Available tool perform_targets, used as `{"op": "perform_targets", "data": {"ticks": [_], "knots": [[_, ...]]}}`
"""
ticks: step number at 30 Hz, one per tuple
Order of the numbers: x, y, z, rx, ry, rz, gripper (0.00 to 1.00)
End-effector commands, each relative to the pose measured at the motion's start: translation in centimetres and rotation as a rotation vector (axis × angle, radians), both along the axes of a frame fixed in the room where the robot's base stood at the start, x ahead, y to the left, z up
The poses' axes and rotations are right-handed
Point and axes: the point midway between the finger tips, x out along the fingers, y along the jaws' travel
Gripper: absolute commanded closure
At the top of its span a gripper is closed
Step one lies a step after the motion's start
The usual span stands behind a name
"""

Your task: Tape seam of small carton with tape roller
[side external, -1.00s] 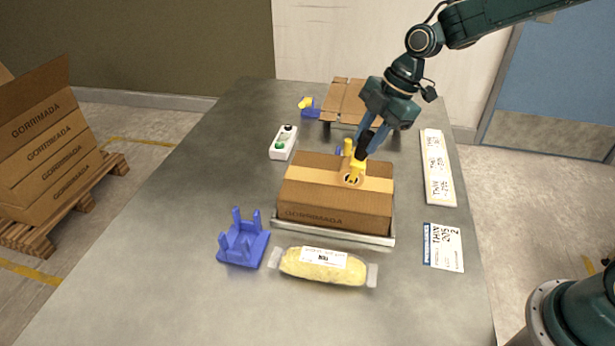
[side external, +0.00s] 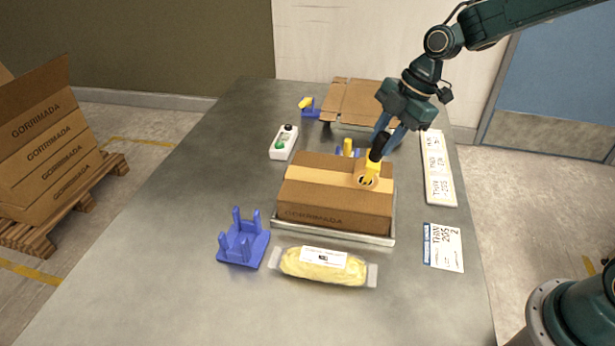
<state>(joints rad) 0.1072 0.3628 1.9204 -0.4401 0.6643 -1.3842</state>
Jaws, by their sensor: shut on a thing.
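The small brown carton (side external: 334,205) sits closed and upright on a low grey metal platform (side external: 330,236) in the side external view. A lighter band (side external: 325,173) runs left to right across its top along the seam; I cannot tell how much of it is tape. My gripper (side external: 378,150) is shut on the yellow tape roller (side external: 369,176). The roller is tilted, its lower end at the carton's top near the right end of the band. The fingertips partly hide the roller's handle.
An empty blue stand (side external: 243,245) and a wrapped yellow pack (side external: 323,265) are in front. Behind are another yellow-handled tool (side external: 348,147), a white button box (side external: 284,142) and flat cardboard (side external: 362,103). Label sheets (side external: 443,247) lie right. The table's left side is clear.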

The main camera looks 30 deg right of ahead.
Motion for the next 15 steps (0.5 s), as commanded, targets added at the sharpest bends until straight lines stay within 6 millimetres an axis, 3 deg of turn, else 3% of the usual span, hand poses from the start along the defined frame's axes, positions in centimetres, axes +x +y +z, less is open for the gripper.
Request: {"op": "perform_targets", "data": {"ticks": [15], "knots": [[-0.57, -0.61, 0.01, 0.0, -0.001, -0.001, 1.0]]}}
